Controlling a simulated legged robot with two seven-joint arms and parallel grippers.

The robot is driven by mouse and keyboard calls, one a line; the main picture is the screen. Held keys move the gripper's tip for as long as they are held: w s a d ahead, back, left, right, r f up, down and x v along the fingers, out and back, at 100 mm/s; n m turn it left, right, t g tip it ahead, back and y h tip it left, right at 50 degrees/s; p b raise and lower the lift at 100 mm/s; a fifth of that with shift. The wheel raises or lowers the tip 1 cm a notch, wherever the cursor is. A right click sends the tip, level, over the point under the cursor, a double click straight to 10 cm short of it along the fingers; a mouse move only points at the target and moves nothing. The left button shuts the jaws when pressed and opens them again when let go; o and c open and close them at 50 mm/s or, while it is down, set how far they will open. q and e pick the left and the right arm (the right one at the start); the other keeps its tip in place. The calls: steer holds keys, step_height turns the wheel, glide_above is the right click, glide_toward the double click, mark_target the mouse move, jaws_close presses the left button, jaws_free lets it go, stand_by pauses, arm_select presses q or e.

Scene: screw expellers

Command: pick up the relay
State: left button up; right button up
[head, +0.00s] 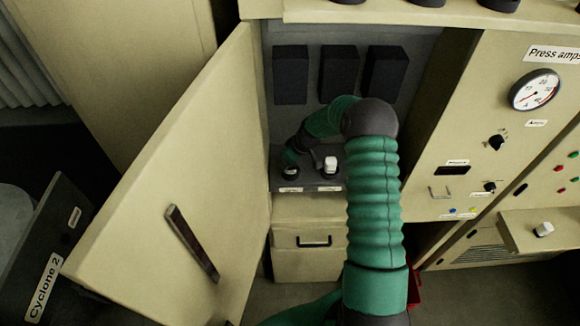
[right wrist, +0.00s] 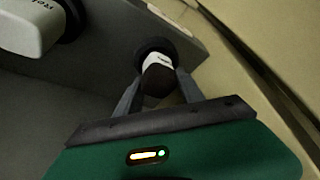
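My right arm reaches into the open cabinet in the head view. Its gripper (head: 290,159) points down at the left socket on the small dark shelf, largely hidden by its own wrist. In the right wrist view the gripper (right wrist: 160,73) has its fingers apart on either side of a small relay (right wrist: 159,66) with a pale band and dark near end. This relay sits at a round black socket (right wrist: 155,46); finger contact is unclear. A second, white relay (head: 330,164) stands beside it on the right and also shows in the right wrist view (right wrist: 28,25). My left gripper is out of view.
The cabinet door (head: 190,190) stands open on the left. Black boxes (head: 338,70) hang on the cabinet's back wall. A drawer unit (head: 305,245) is below the dark shelf (head: 310,186). A gauge panel (head: 480,130) and a ledge with another white piece (head: 543,229) are right.

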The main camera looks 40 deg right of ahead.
steer(key=shift+s+d+r, duration=0.1)
steer(key=shift+s+r, duration=0.05)
steer(key=shift+s, duration=0.1)
jaws_close()
steer(key=shift+d, duration=0.1)
steer(key=shift+w, duration=0.1)
